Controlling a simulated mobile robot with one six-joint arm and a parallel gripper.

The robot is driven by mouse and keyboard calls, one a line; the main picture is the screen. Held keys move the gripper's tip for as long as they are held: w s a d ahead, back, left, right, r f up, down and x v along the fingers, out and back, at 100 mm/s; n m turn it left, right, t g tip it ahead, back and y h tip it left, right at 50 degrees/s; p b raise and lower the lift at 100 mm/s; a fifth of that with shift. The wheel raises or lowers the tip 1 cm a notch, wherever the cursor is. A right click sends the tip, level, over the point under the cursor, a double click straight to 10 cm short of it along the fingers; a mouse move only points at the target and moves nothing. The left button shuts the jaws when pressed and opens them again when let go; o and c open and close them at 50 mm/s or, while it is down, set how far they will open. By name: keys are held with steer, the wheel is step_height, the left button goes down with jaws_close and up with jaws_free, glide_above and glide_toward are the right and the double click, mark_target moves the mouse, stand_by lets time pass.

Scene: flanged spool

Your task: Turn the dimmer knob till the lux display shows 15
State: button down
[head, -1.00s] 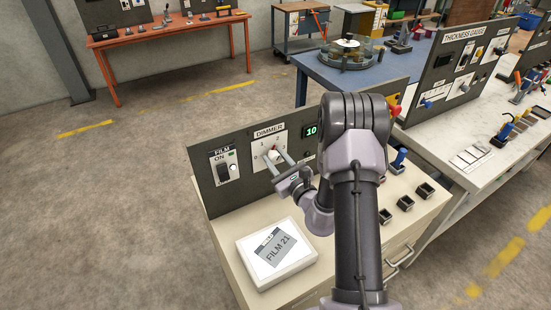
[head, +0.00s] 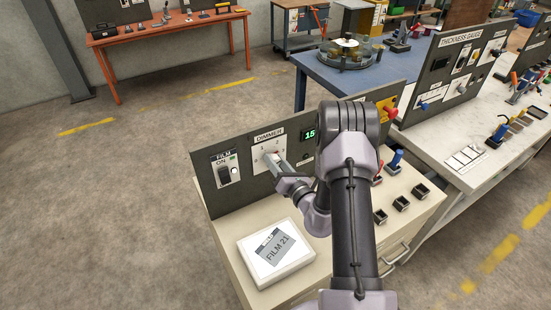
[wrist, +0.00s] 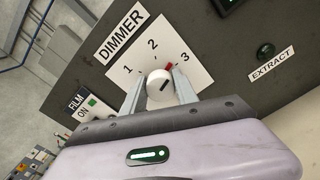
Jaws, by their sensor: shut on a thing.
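The white dimmer knob (wrist: 159,88) sits on a white plate (wrist: 161,50) marked 1, 2 and 3, under the DIMMER label. My gripper (wrist: 160,92) is shut on the knob, with one finger on each side of it. A red mark shows at the plate near the 3, beside the right finger in the wrist view. The lux display (head: 310,134) right of the DIMMER label reads 15 in green digits.
The FILM switch (head: 229,172) is left of the dimmer, marked ON. A white box labelled FILM 21 (head: 275,255) lies on the bench in front. A red button (head: 390,113) and several small dark trays are to the right. An EXTRACT knob (wrist: 265,51) is right of the plate.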

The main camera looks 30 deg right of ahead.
steer(key=shift+m+p, duration=0.6)
steer(key=shift+m, duration=0.8)
steer(key=shift+f, duration=0.1)
steer(key=c, duration=0.9)
jaws_free()
steer(key=shift+c, duration=0.2)
steer(key=s, duration=1.7)
steer(key=shift+s+d, duration=0.25)
steer(key=shift+d, duration=0.05)
